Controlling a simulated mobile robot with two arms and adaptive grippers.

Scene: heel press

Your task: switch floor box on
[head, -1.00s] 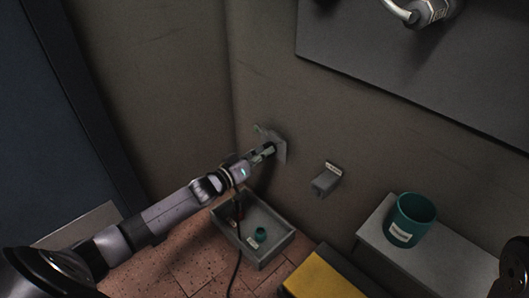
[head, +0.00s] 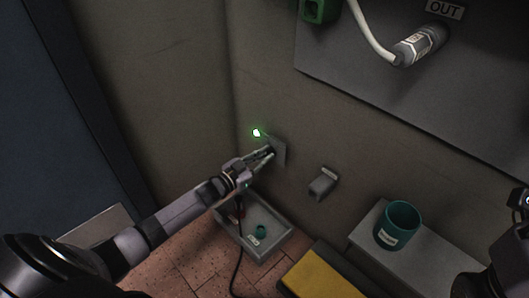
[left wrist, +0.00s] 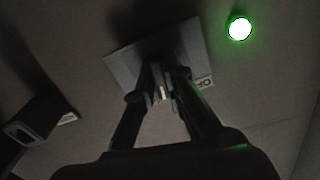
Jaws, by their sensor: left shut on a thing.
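A grey square switch plate (head: 279,151) is fixed low on the wall near the corner. It also shows in the left wrist view (left wrist: 126,63), with a partly hidden label (left wrist: 206,83) beside the fingers. My left gripper (head: 270,154) is at the plate, its fingers closed around a small switch lever (left wrist: 164,93). The lever is mostly hidden by the fingers. A round lamp (head: 257,132) glows bright green on the wall by the plate, and it also shows in the left wrist view (left wrist: 239,28). Part of my right arm shows at the right edge; its fingers are out of view.
A grey open tray (head: 286,246) with a small teal thing and a dark cable stands on the floor below. A small grey wall holder (head: 322,184) is right of the plate. A teal cup (head: 398,224) stands on a grey ledge (head: 366,236). A yellow-topped block (head: 322,277) is in front.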

